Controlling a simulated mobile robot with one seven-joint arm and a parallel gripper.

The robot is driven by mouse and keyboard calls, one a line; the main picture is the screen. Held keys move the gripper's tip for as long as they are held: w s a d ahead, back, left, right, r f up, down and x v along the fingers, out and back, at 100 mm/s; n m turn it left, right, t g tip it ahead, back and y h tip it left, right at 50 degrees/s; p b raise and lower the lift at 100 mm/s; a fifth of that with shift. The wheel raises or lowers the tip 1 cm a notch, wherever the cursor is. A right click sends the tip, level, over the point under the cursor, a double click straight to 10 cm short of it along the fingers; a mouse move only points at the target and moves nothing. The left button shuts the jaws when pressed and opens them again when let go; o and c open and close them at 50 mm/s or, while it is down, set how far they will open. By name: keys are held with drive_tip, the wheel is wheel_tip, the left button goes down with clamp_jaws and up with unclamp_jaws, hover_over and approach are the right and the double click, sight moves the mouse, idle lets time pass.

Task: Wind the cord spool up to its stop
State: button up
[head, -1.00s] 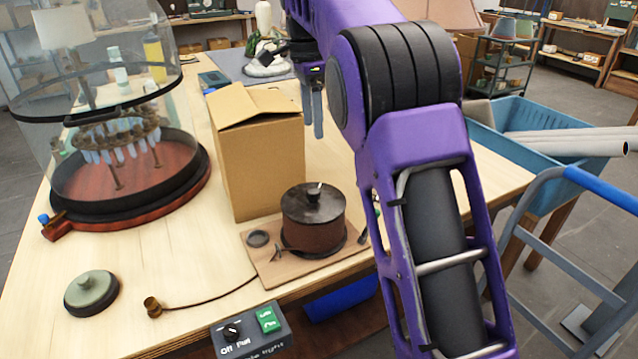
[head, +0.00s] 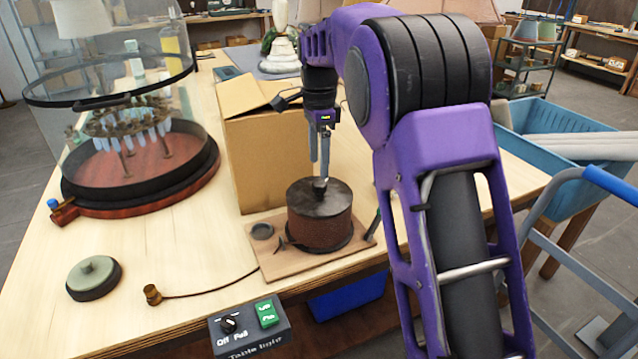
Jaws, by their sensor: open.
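The cord spool (head: 319,222) is a brown drum with a dark round top, standing on a small wooden board (head: 273,268). A small metal knob or handle (head: 320,185) stands up from its top. A thin brown cord (head: 215,292) runs from near the spool across the table to a small brass end piece (head: 151,294). My gripper (head: 319,182) points straight down over the middle of the spool, its fingertips at the height of the knob. The fingers are open but seen nearly edge-on. I cannot tell whether they touch the knob.
A cardboard box (head: 267,155) stands close behind and left of the spool. A glass dome (head: 115,105) on a red-brown base stands at the left. A switch box (head: 250,328) sits at the front edge.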

sight(319, 183)
drive_tip(key=shift+f+b, duration=0.3)
drive_tip(key=shift+f, duration=2.5)
clamp_jaws()
